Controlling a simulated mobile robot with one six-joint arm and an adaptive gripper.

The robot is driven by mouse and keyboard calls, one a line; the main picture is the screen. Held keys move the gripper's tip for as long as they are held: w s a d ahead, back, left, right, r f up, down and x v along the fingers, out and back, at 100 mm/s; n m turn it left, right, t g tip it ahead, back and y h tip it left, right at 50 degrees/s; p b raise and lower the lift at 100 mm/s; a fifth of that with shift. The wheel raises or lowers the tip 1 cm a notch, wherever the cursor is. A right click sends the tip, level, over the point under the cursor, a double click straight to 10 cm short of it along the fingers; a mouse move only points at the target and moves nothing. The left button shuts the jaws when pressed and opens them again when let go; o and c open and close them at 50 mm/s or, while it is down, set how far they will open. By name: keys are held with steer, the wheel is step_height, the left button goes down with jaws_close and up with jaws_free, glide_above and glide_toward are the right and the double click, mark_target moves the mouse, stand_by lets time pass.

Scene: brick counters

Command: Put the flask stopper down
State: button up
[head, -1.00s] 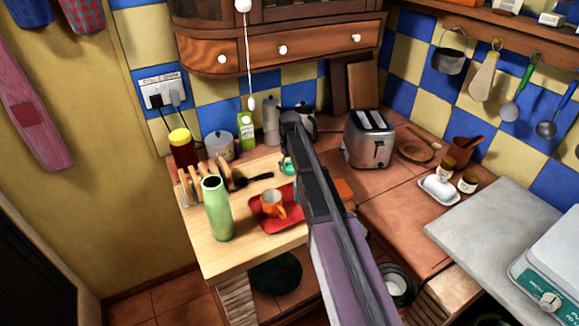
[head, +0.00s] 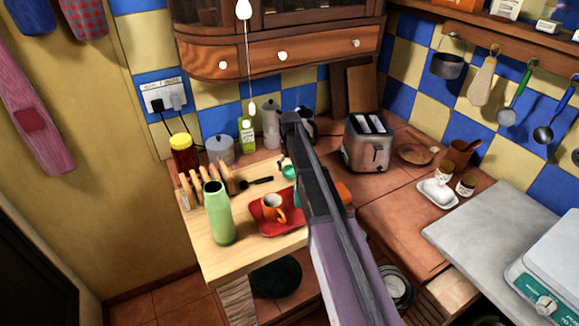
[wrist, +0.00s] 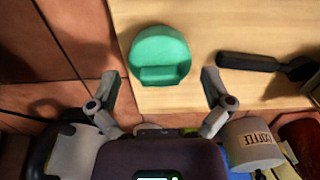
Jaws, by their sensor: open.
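The flask stopper (wrist: 160,50), a round teal-green cap with a raised grip, lies on the pale wooden board in the wrist view. In the head view a small part of it (head: 288,171) shows beside my arm. My gripper (wrist: 161,78) is open, its fingertips spread either side of the stopper's near edge with gaps on both sides. I cannot tell its height above the board. In the head view my arm mostly hides the gripper. The light-green flask (head: 218,213) stands upright and uncapped at the board's front left.
A red tray (head: 262,225) with an orange mug (head: 271,207) is in front of the stopper. A black-handled utensil (wrist: 250,62) lies to its right in the wrist view. A toast rack (head: 190,190), jars and a toaster (head: 367,148) stand around.

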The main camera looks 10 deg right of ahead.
mark_target(290, 165)
step_height(290, 165, up, 10)
steer(key=p, duration=1)
steer(key=shift+r, duration=0.25)
stand_by(0.4)
steer(key=s+m, duration=0.3)
steer(key=s, duration=2.6)
steer(key=shift+m, duration=0.3)
